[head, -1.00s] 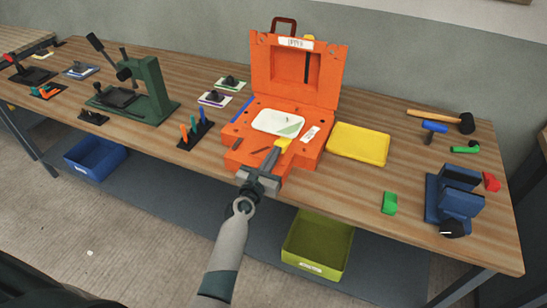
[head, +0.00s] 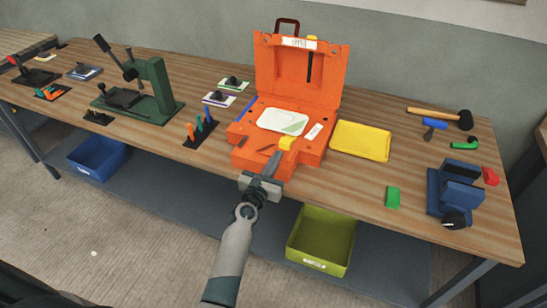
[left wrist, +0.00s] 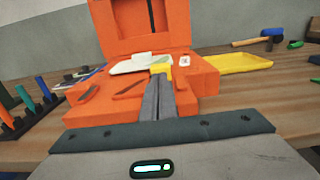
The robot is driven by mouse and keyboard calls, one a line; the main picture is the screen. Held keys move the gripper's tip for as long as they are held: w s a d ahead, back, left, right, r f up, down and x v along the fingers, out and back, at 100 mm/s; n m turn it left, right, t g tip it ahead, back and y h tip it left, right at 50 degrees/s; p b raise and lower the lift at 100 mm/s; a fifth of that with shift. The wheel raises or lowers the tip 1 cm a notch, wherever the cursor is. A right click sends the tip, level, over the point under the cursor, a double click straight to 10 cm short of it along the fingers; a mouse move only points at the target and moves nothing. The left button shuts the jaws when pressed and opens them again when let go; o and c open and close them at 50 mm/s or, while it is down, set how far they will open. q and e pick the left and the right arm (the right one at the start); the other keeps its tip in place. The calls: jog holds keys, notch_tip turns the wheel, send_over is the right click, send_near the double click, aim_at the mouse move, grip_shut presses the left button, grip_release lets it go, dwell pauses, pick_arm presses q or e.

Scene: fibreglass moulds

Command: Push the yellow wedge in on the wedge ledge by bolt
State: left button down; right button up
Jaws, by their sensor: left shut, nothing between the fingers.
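The yellow wedge (head: 287,143) sits at the front of the open orange mould (head: 300,160). In the left wrist view the yellow wedge (left wrist: 160,69) shows just past my fingertips. My left gripper (head: 276,156) is shut and empty, its fingers pointing at the mould's front, just in front of and below the wedge. In the left wrist view the left gripper's fingers (left wrist: 157,82) overlap the wedge's lower edge; I cannot tell whether they touch it. The wedge ledge and bolt are too small to make out clearly. My right gripper is out of view.
A white part (head: 283,121) lies in the mould, whose lid (head: 298,75) stands open behind. A yellow tray (head: 360,142) is to the right and a rack of coloured pegs (head: 199,132) to the left. A green bin (head: 320,240) stands below the table.

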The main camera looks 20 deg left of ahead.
pick_arm(q)
jog(key=shift+s, duration=0.4)
jog(key=shift+s+a, duration=0.1)
jog(key=shift+s, duration=0.25)
jog(key=shift+s+p, duration=0.35)
jog(key=shift+s, duration=0.55)
jog(key=s, duration=0.7)
jog(key=shift+p, duration=0.35)
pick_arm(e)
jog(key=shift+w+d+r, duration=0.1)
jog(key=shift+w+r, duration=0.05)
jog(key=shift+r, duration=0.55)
pick_arm(q)
jog(key=shift+w+a, duration=0.1)
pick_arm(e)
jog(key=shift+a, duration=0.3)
